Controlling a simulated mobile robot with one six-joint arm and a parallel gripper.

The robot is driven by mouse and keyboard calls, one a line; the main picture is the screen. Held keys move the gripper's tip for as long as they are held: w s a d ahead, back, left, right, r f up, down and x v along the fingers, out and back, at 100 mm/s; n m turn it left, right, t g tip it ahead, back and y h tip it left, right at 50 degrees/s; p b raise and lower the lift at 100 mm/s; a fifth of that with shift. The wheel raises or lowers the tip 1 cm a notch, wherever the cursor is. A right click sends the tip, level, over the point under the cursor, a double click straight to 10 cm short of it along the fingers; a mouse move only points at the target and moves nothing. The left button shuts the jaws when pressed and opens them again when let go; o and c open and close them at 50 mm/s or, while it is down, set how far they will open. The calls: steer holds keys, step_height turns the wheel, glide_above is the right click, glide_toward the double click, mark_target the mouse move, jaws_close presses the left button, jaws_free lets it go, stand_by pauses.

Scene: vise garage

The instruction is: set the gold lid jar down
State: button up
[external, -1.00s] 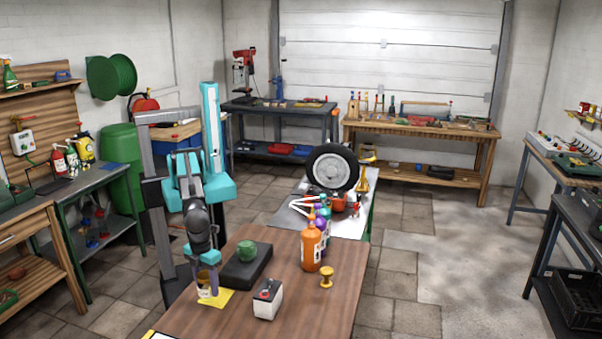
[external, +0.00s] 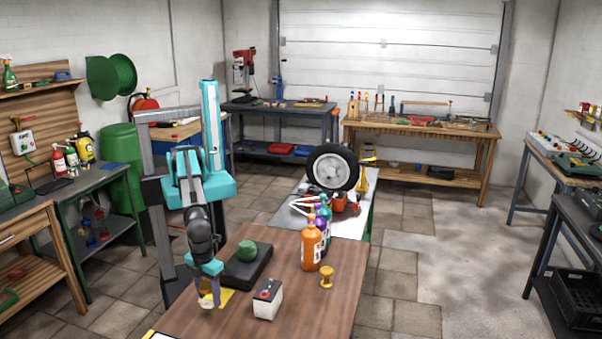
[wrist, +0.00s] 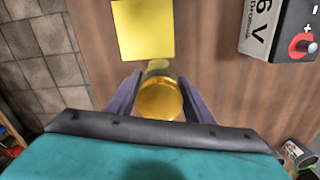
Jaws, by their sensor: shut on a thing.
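The gold lid jar (wrist: 160,98) is between the two fingers of my gripper (wrist: 160,76), which is shut on it. Its round gold lid faces the wrist camera. In the external view the jar (external: 208,300) is low at the near left of the brown table (external: 310,310), partly covered by my gripper (external: 208,287). A yellow square (wrist: 143,30) lies on the table just past the jar in the wrist view, and part of it (external: 229,296) shows beside the jar in the external view. I cannot tell whether the jar's base touches the table.
A white and black battery (external: 267,300) stands right of the jar. A dark block (external: 255,272) with a green object (external: 246,250) lies behind it. An orange bottle (external: 311,246) and a yellow spool-like piece (external: 326,277) stand farther right. The table's left edge is close.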

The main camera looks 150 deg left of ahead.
steer(key=shift+f+p, duration=0.3)
steer(key=shift+f, duration=0.75)
steer(key=shift+f, duration=0.1)
steer(key=o, duration=1.1)
steer(key=shift+o, duration=0.2)
steer(key=shift+r, duration=0.25)
steer(key=shift+r+b, duration=1.2)
steer(key=shift+r, duration=4.7)
